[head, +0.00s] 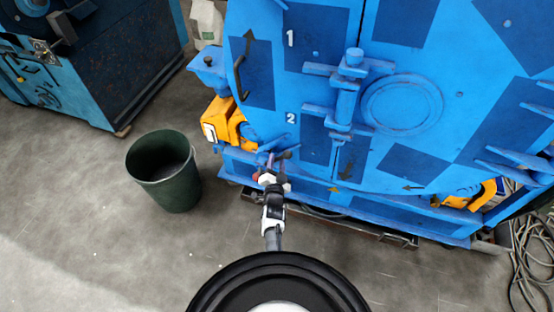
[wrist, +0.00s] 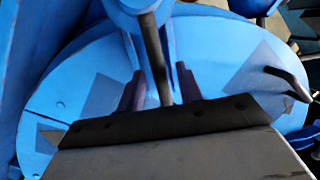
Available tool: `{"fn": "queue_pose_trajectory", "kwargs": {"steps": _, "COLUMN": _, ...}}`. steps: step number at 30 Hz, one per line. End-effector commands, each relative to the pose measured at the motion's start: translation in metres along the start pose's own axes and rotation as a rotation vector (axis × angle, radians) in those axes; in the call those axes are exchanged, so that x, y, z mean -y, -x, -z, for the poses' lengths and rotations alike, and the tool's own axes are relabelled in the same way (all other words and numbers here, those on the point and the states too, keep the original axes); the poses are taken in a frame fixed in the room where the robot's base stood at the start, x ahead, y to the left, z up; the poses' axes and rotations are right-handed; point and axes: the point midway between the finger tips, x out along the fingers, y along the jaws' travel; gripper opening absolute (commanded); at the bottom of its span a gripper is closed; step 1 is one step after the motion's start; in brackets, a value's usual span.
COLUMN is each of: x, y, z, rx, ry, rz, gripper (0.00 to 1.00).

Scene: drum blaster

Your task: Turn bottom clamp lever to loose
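The blue drum blaster (head: 330,75) fills the upper right of the head view. My gripper (head: 272,160) is at the lower left of its front, by the bottom edge. In the wrist view, a dark, slim lever rod (wrist: 153,48) comes down from a round blue fitting (wrist: 138,6) at the top. The rod runs between the two purplish fingers of my gripper (wrist: 160,88). The fingers are apart, with a visible gap on each side of the rod. The rod's lower end is hidden behind the dark gripper body. In the head view, my gripper largely covers the lever.
A dark green bin (head: 165,172) stands on the floor left of my arm. A yellow-orange part (head: 222,122) sits on the machine's left side, close to my gripper. Another machine (head: 100,75) is at the upper left. Cables (head: 533,255) lie at the far right.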

Motion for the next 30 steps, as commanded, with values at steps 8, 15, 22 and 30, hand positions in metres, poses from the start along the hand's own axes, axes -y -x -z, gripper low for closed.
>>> {"fn": "queue_pose_trajectory", "kwargs": {"steps": 8, "x": 0.000, "y": -0.019, "z": 0.000, "rx": 0.000, "ry": 0.000, "rz": -0.001, "gripper": 0.36}}
{"fn": "queue_pose_trajectory", "kwargs": {"steps": 15, "x": 0.000, "y": -0.019, "z": 0.000, "rx": 0.000, "ry": 0.000, "rz": 0.000, "gripper": 0.36}}
{"fn": "queue_pose_trajectory", "kwargs": {"steps": 22, "x": 0.000, "y": -0.019, "z": 0.000, "rx": 0.000, "ry": 0.000, "rz": 0.000, "gripper": 0.08}}
{"fn": "queue_pose_trajectory", "kwargs": {"steps": 30, "x": 0.000, "y": -0.019, "z": 0.000, "rx": 0.000, "ry": 0.000, "rz": 0.000, "gripper": 0.00}}
